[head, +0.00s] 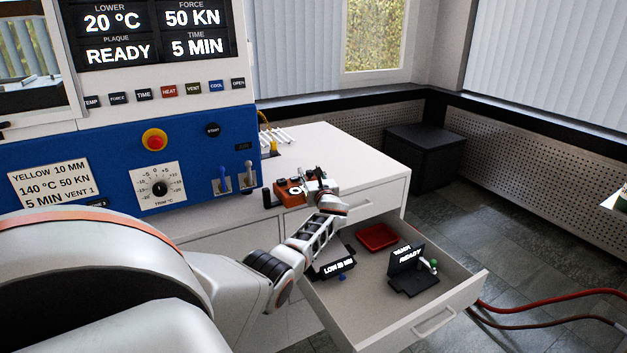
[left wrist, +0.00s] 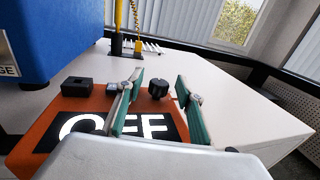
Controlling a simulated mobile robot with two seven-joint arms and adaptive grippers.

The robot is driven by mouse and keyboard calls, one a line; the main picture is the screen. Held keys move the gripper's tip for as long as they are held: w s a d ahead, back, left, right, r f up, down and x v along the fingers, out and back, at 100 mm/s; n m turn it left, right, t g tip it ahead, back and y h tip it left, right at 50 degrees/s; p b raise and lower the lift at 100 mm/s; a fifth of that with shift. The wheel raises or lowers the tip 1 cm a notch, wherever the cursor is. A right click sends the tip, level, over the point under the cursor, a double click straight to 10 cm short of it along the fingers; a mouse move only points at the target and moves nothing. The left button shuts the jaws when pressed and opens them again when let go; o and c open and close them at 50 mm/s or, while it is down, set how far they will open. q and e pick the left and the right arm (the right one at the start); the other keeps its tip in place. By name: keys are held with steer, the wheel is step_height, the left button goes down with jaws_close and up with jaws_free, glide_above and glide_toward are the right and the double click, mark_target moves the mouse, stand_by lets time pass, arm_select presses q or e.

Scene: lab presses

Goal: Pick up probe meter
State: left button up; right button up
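The orange probe meter (head: 287,188) stands on the white cabinet top beside the blue press. In the left wrist view its orange body (left wrist: 42,118) carries a black display reading OFF, a black block and a round black knob (left wrist: 158,88). My left gripper (head: 315,184) is at the meter's right side in the head view. In the left wrist view my left gripper (left wrist: 160,80) has its two green-padded fingers apart over the meter, with the knob showing between them. Nothing is clearly held. Finger contact with the meter cannot be told. My right gripper is not in view.
A yellow probe with a coiled cable (left wrist: 136,22) stands behind the meter, near white rods (head: 277,136). Below, an open drawer (head: 375,302) holds a red tray (head: 376,237) and black devices (head: 411,272). The blue press (head: 225,150) stands close left. The cabinet top's right side is clear.

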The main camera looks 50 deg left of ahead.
arm_select(q)
steer(key=v, duration=1.1)
steer(key=shift+s+d, duration=0.2)
steer(key=shift+d, duration=0.1)
